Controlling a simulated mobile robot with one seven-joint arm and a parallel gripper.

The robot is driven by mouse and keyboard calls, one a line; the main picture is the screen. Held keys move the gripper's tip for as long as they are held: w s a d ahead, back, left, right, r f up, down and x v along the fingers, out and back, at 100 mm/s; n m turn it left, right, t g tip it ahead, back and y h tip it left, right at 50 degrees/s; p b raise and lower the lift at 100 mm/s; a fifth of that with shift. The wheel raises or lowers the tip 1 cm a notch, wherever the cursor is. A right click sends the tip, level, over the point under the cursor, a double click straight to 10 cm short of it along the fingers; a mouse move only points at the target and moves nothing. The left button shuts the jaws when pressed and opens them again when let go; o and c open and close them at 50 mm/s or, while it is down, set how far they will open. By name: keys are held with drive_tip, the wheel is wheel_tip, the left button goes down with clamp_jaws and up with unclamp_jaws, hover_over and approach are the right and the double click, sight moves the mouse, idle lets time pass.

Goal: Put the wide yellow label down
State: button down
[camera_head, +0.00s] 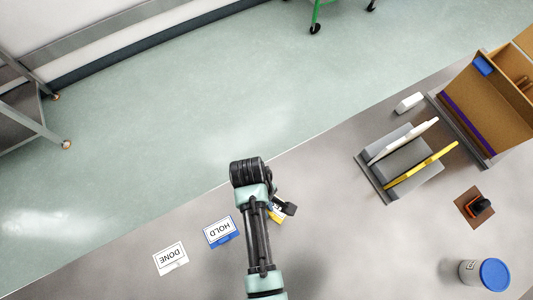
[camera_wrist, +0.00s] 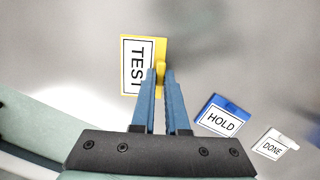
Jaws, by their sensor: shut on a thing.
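The wide yellow label (camera_wrist: 129,50) has a white face reading TEST and a small yellow tab at its right side. My gripper (camera_wrist: 161,76) is shut on this tab in the wrist view. In the head view my arm hides most of the label (camera_head: 275,217), and only a small yellow and white part shows beside my gripper (camera_head: 284,208). I cannot tell whether the label touches the table or hangs just above it.
A blue HOLD label (camera_head: 221,232) and a white DONE label (camera_head: 171,258) lie on the table (camera_head: 330,180) to the left. A grey rack (camera_head: 376,183) with white and yellow plates, a brown box (camera_head: 490,100) and a blue-lidded jar (camera_head: 482,273) stand to the right.

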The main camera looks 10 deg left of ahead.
drive_tip(key=c, duration=0.9)
unclamp_jaws()
